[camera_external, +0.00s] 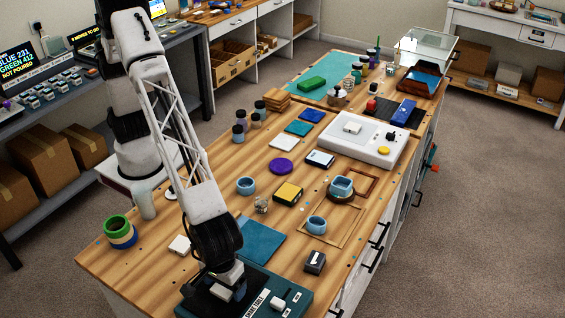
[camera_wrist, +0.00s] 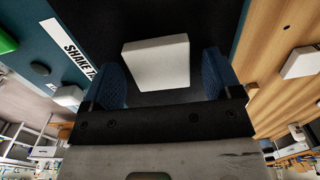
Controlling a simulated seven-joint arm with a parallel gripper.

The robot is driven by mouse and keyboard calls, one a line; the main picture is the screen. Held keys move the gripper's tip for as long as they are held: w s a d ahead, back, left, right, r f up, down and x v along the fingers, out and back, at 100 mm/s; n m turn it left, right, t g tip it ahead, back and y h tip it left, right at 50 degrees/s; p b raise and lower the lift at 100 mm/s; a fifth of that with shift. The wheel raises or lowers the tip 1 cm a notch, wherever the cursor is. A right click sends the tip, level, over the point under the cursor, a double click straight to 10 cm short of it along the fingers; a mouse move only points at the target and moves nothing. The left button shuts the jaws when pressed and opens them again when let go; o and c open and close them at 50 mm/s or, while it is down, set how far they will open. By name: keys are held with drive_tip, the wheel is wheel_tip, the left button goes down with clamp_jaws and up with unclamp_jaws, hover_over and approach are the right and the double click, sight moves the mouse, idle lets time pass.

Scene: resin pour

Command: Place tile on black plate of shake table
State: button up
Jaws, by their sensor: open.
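The shake table (camera_external: 294,299) is a dark teal box at the front edge of the bench. Its lettering shows at the left of the wrist view. A white square tile (camera_wrist: 157,63) lies on its black plate (camera_wrist: 205,22), slightly turned. My gripper (camera_wrist: 167,76) is open just over the plate. Its blue fingers are on either side of the tile, with a gap at the right and a narrower one at the left. In the external view my arm partly covers the plate, and contact there is unclear.
Another white block (camera_external: 180,244) lies on the wood left of the shake table. A teal mat (camera_external: 255,241) lies behind it. A black box (camera_external: 315,262) stands to the right. Green and blue tape rolls (camera_external: 120,232) stand at the left edge. Blue cups are farther back.

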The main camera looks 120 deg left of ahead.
wheel_tip(320, 180, up, 12)
drive_tip(key=shift+r, duration=0.15)
idle(0.7)
idle(0.6)
